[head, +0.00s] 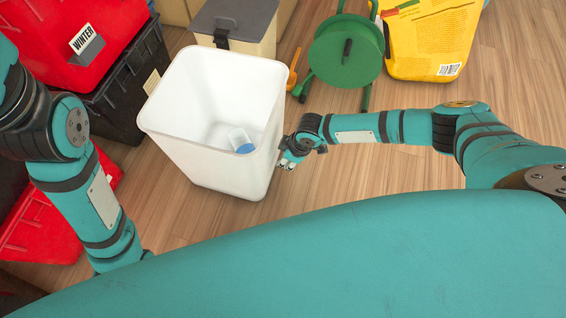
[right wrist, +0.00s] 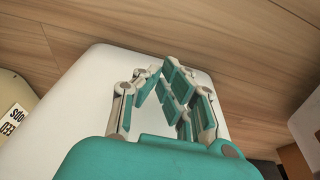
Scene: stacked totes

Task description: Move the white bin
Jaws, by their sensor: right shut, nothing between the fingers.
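The white bin (head: 200,163) stands upright and open-topped on the wooden floor in the head view. A small translucent cup with blue in it (head: 240,141) lies inside at the bottom. My right gripper (head: 285,164) is beside the bin's right wall, low down; whether it touches is unclear. In the right wrist view my right gripper (right wrist: 163,75) is shut and empty, with the bin's white side (right wrist: 60,115) behind its fingers. My left arm comes down at the left, and its gripper is hidden behind my body.
Red and black totes (head: 125,85) are stacked left of the bin. A beige container with a grey lid (head: 235,35) stands close behind it. A green reel (head: 345,50) and a yellow bag (head: 432,42) are at the back right. Bare floor (head: 320,190) lies right of the bin.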

